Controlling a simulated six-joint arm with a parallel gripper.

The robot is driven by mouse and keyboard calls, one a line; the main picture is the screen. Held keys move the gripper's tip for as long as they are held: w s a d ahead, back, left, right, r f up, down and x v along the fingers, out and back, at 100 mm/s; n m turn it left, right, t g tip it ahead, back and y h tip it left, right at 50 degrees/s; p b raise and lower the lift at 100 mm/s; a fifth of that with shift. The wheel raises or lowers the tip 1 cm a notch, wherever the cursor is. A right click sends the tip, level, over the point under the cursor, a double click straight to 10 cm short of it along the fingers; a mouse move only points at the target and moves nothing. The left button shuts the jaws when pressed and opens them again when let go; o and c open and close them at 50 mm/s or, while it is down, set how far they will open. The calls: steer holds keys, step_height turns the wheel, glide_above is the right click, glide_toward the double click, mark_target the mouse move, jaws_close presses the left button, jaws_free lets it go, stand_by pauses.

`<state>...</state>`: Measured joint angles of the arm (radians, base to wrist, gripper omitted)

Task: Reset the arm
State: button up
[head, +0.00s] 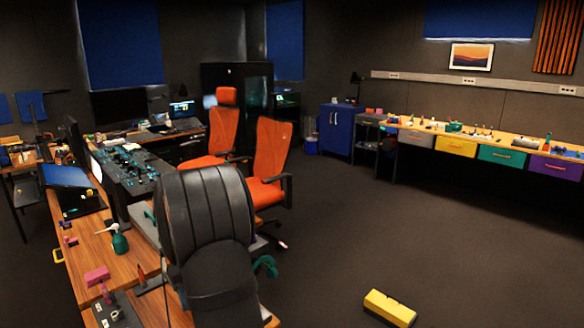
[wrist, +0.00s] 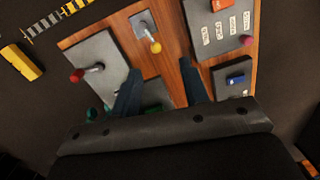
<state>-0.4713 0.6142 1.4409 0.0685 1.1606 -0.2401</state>
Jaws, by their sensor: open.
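My gripper (wrist: 158,72) shows in the wrist view with its two dark teal fingers apart and nothing between them. It points down over a wooden worktop (wrist: 170,70) that carries several grey control plates. A lever with a red knob (wrist: 77,75) is on the left plate, and a yellow knob (wrist: 155,47) stands beyond the fingers. A labelled plate (wrist: 228,28) and a blue switch (wrist: 236,79) are on the right. The fingers partly hide a plate between them. I cannot make out the gripper in the head view.
In the head view a yellow block (head: 390,307) lies on the floor at the front right. A bench with coloured drawers (head: 455,144) lines the right wall. The middle floor is clear.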

steer(key=s+d+f+m+g+y, duration=0.5)
steer(key=s+d+f+m, duration=0.1)
steer(key=f, duration=0.4)
steer(key=shift+s+d+f+m+g, duration=0.35)
steer(key=shift+d+m, duration=0.35)
steer(key=shift+m, duration=0.3)
steer(key=o, duration=0.7)
steer(key=shift+c, duration=0.2)
steer(key=o, duration=0.4)
steer(key=shift+o, duration=1.2)
steer(key=w+d+r+n+t, duration=0.4)
steer(key=w+d+r+t, duration=0.1)
steer(key=w, duration=0.3)
steer(key=shift+w+r+n+h, duration=0.15)
steer(key=shift+r+n+h, duration=0.15)
steer(key=shift+r, duration=0.15)
steer(key=w+d+r+n+t+h, duration=0.1)
steer(key=w+d+r+n+t, duration=0.4)
steer(key=r, duration=0.3)
steer(key=w+d+x, duration=0.1)
steer(key=x, duration=0.9)
steer(key=shift+w+d, duration=0.2)
steer(key=shift+w, duration=0.2)
